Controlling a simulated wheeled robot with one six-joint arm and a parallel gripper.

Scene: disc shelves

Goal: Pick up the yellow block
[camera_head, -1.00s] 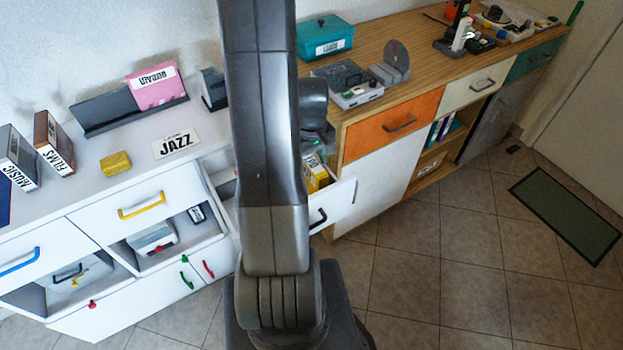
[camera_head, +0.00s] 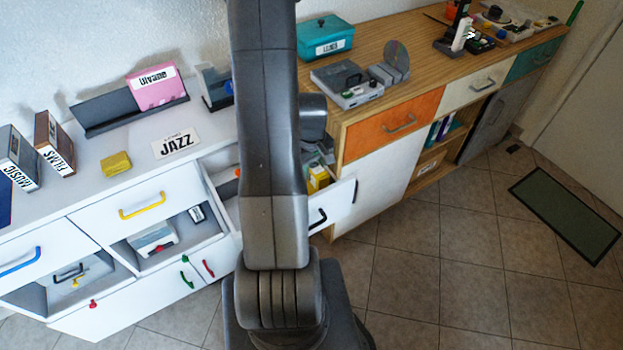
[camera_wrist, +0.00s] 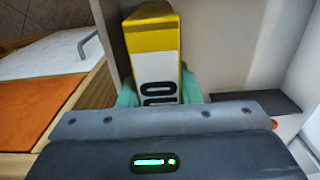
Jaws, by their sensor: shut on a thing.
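A yellow block (camera_wrist: 153,38) with a white labelled side and black lettering stands in the wrist view between the teal fingertips of my gripper (camera_wrist: 158,92). The gripper is shut on it. Its lower part is hidden behind the gripper body. In the head view a yellow block (camera_head: 318,178) shows at the open drawer, partly covered by my arm, which also hides most of the gripper. A second, small plain yellow block (camera_head: 116,163) lies on the white counter at the left, away from the gripper.
The open white drawer (camera_head: 340,203) sticks out beside the wooden cabinet with the orange drawer (camera_head: 392,127). The counter holds a JAZZ sign (camera_head: 176,143), a pink case (camera_head: 157,88) and FILMS (camera_head: 54,145) and MUSIC boxes (camera_head: 18,158). The tiled floor at the right is mostly clear.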

